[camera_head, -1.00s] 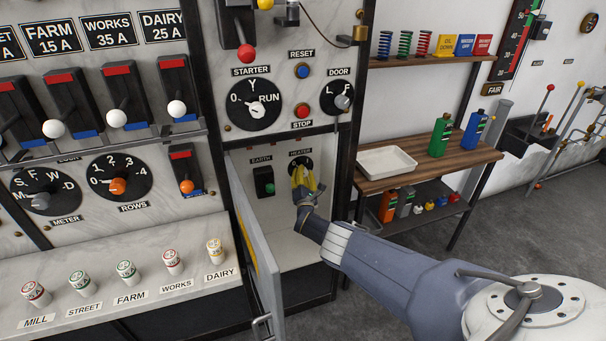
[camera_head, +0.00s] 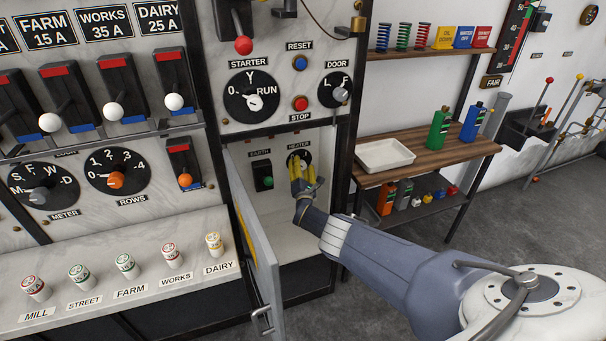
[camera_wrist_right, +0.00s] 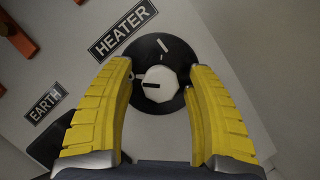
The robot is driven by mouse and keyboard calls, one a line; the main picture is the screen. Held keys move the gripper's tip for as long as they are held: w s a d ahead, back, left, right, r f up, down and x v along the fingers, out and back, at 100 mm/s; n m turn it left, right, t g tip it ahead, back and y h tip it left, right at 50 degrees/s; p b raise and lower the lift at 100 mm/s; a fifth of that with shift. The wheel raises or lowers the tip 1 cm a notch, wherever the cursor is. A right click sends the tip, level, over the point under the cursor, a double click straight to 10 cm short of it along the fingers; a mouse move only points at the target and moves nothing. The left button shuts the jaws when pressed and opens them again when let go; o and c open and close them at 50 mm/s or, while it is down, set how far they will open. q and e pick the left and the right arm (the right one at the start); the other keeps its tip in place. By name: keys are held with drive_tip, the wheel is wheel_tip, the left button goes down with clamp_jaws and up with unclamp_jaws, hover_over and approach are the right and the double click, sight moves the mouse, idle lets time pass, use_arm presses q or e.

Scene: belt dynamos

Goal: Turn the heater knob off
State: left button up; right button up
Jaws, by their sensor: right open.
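The heater knob (camera_wrist_right: 161,84) is a pale round knob with a dark pointer line, on a black dial under the HEATER label (camera_wrist_right: 123,29). In the wrist view its pointer faces left, near a small ring mark on the dial; a white line mark sits at the dial's top. In the head view the heater dial (camera_head: 299,158) is inside the open compartment. My right gripper (camera_wrist_right: 160,68) has yellow fingers, open and empty, one on each side of the knob with gaps. In the head view the gripper (camera_head: 302,172) is just below and in front of the dial.
The compartment's door (camera_head: 258,247) stands open on the left. A green EARTH button (camera_head: 267,182) is left of the heater dial. The DOOR knob (camera_head: 341,93) is above right. A wooden bench (camera_head: 440,157) with a white tray (camera_head: 385,154) stands to the right.

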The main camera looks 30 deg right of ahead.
drive_tip(key=v, duration=1.1)
drive_tip(key=shift+s, duration=0.4)
drive_tip(key=shift+a+f, duration=0.1)
drive_tip(key=shift+a, duration=0.05)
idle(0.4)
